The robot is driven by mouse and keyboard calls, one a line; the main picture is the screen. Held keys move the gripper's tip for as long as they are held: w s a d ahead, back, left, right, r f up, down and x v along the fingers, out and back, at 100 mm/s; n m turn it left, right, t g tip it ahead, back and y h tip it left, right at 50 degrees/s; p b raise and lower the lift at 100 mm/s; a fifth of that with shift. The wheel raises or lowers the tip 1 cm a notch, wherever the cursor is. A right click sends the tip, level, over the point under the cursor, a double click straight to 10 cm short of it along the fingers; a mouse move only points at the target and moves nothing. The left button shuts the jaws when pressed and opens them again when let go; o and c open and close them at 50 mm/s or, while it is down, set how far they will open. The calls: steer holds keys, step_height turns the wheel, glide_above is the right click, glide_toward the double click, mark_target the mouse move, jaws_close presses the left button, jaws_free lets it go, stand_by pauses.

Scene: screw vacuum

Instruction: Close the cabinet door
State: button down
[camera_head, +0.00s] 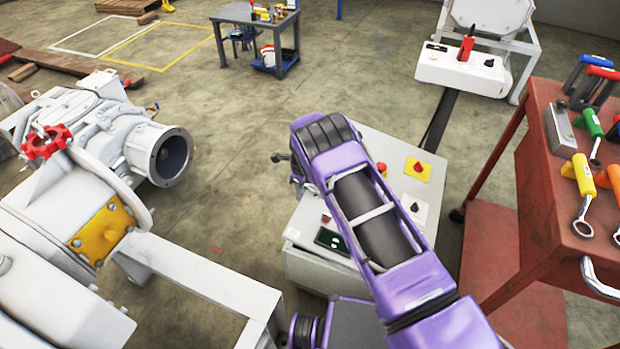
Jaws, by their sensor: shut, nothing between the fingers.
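A pale grey control cabinet (312,272) stands in the middle, with buttons and a small dark display on its sloped top. My purple arm crosses in front of it and hides much of its top and right side. I cannot make out its door or how far the door stands open. The dark end of my gripper (279,157) shows just left of the arm, near the cabinet's upper left edge. It looks shut and empty. The rest of the gripper is hidden behind my arm, and I cannot tell whether it touches the cabinet.
White machinery with a red handwheel (46,141) and open pipe fills the left. A red tool cart (540,190) with wrenches stands close on the right. A white unit (462,70) and a grey workbench (243,14) are farther back. Open floor lies between them.

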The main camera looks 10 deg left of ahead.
step_height(320, 180, down, 10)
steer(key=a, duration=0.1)
steer(key=shift+w+a, duration=0.15)
steer(key=shift+a, duration=0.15)
stand_by(0.5)
step_height(320, 180, up, 17)
steer(key=d+p, duration=0.1)
steer(key=p, duration=0.2)
steer(key=shift+d+r, duration=0.15)
steer(key=shift+r, duration=0.05)
steer(key=shift+s, duration=0.25)
